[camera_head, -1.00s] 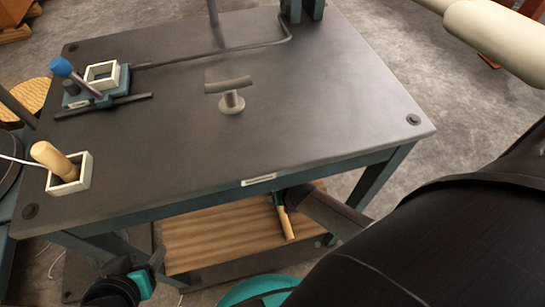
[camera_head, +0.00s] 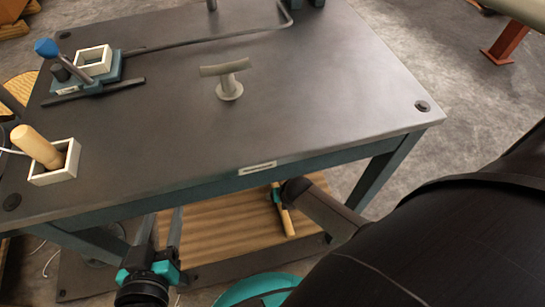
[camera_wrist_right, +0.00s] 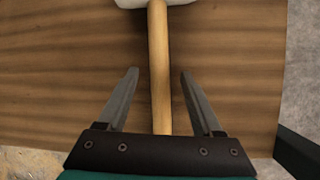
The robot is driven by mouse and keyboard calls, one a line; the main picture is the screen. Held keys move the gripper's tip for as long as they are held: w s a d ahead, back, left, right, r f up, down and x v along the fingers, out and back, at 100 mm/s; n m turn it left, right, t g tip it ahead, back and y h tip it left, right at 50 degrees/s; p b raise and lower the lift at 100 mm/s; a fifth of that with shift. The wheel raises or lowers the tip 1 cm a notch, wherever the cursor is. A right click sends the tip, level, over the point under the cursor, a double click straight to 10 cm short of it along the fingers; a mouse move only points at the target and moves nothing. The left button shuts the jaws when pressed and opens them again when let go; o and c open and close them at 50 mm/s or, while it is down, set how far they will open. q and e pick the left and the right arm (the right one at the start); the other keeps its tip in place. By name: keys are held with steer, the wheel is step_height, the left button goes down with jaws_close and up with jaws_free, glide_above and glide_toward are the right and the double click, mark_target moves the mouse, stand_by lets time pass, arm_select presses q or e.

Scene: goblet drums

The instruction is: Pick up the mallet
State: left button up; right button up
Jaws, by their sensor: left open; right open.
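The mallet (camera_wrist_right: 159,60) lies on the wooden lower shelf, with a pale wooden handle and a white head cut off by the top edge of the right wrist view. Part of its handle also shows in the head view (camera_head: 287,221), below the table's front edge. My right gripper (camera_wrist_right: 158,73) is open, its two fingers on either side of the handle with a gap on each side. I cannot tell its height over the shelf. My left gripper (camera_head: 163,213) is open and empty in front of the table, fingers pointing up in the picture.
The dark tabletop (camera_head: 310,95) overhangs the wooden shelf (camera_head: 220,250). On it are a grey T-shaped stand (camera_head: 229,86), a white box (camera_head: 55,177) holding a wooden handle (camera_head: 36,146), and a blue-knobbed rod (camera_head: 47,47). A table leg (camera_head: 378,180) stands at the right.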

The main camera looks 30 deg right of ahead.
steer(key=shift+f, duration=0.1)
steer(key=shift+c, duration=0.4)
jaws_close()
stand_by(1.1)
